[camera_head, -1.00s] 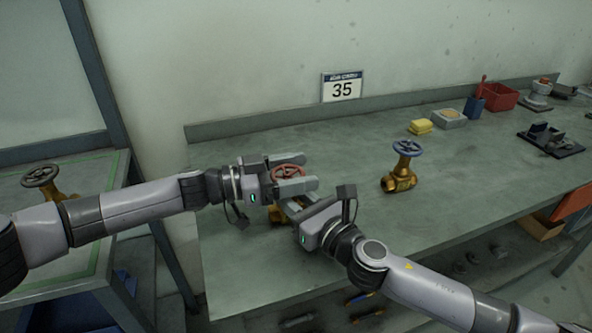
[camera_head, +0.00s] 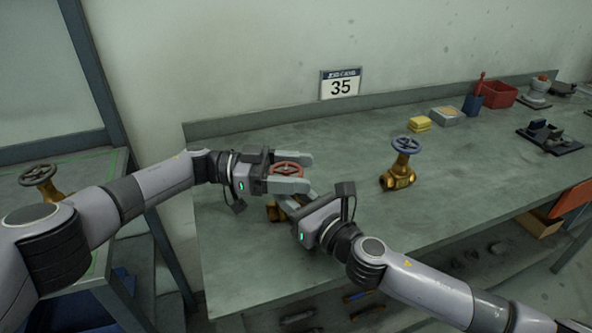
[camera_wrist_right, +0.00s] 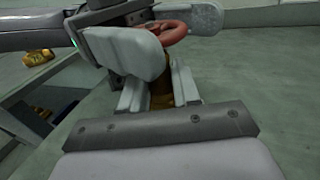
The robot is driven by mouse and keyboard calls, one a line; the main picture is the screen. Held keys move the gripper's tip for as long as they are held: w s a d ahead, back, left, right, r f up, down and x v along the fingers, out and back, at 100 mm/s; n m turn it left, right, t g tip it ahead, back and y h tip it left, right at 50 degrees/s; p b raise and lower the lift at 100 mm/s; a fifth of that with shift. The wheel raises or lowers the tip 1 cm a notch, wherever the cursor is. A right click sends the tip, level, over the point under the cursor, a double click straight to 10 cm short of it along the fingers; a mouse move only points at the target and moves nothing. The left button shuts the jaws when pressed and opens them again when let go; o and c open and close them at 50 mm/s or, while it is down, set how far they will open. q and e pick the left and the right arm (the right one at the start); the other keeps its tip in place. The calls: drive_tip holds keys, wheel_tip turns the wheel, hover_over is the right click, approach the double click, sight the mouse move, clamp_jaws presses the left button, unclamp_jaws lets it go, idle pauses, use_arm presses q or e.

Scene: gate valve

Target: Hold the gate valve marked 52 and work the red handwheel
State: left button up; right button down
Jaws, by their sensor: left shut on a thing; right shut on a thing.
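The gate valve has a brass body (camera_head: 274,211) and a red handwheel (camera_head: 287,168); it is above the bench near its front left. No number 52 can be read on it. My left gripper (camera_head: 304,173) has one finger on each side of the red handwheel and is shut on it. My right gripper (camera_wrist_right: 160,92) is shut on the brass body below the wheel. In the right wrist view, the red handwheel (camera_wrist_right: 172,33) shows above my right fingers, partly behind a left finger. Much of the body is hidden by both grippers.
A second brass valve with a blue handwheel (camera_head: 405,145) stands to the right on the bench (camera_head: 340,250). Another valve (camera_head: 40,178) is on the left table. A yellow block (camera_head: 419,124), a red bin (camera_head: 499,94) and a black fixture (camera_head: 549,137) lie farther right.

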use_arm(q)
drive_tip(key=shift+d+r, duration=0.1)
drive_tip(key=shift+r, duration=0.3)
drive_tip(key=o, duration=1.1)
drive_tip(key=shift+c, duration=0.2)
drive_tip(key=shift+s+f, duration=0.1)
drive_tip(key=shift+f, duration=0.05)
drive_tip(key=shift+f, duration=0.1)
drive_tip(key=w+a, duration=0.1)
drive_tip(key=a, duration=1.1)
drive_tip(key=shift+w, duration=0.35)
